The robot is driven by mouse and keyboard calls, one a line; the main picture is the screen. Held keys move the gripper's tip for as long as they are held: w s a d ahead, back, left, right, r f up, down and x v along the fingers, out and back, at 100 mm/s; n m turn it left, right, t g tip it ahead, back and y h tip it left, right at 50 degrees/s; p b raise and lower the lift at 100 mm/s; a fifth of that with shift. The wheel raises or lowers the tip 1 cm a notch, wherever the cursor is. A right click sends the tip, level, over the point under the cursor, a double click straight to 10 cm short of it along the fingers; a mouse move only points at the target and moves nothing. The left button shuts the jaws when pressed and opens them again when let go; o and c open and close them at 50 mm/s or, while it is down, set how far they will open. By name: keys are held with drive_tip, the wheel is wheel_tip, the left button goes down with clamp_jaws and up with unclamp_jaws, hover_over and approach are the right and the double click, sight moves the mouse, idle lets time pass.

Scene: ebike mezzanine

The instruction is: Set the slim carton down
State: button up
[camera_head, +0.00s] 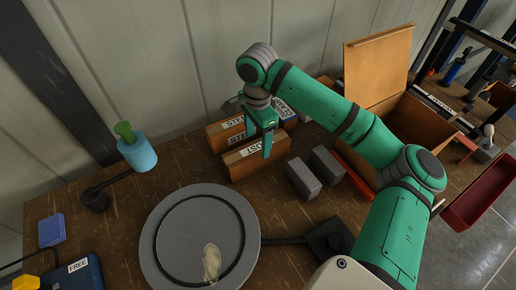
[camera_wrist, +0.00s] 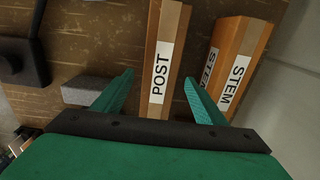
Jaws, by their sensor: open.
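A long, slim orange-brown carton labelled POST (camera_head: 240,168) rests on the brown workbench. In the wrist view the POST carton (camera_wrist: 167,28) runs between my two fingers, with a visible gap on each side. My gripper (camera_head: 261,140) is open and points down over this carton. In the wrist view my gripper (camera_wrist: 160,80) has one finger on either side of it, the right one towards the STEM cartons. I cannot tell how far down the fingers reach beside the carton.
Cartons labelled STEM (camera_wrist: 240,42) lie close behind POST. Two grey blocks (camera_head: 303,180) (camera_head: 327,162) stand to its right. A round grey plate (camera_head: 160,240) lies in front, and an open wooden box (camera_head: 378,68) stands at right. A blue cup (camera_head: 137,154) is at left.

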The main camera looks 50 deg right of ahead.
drive_tip(key=shift+r, duration=1.7)
drive_tip(key=shift+w, duration=0.1)
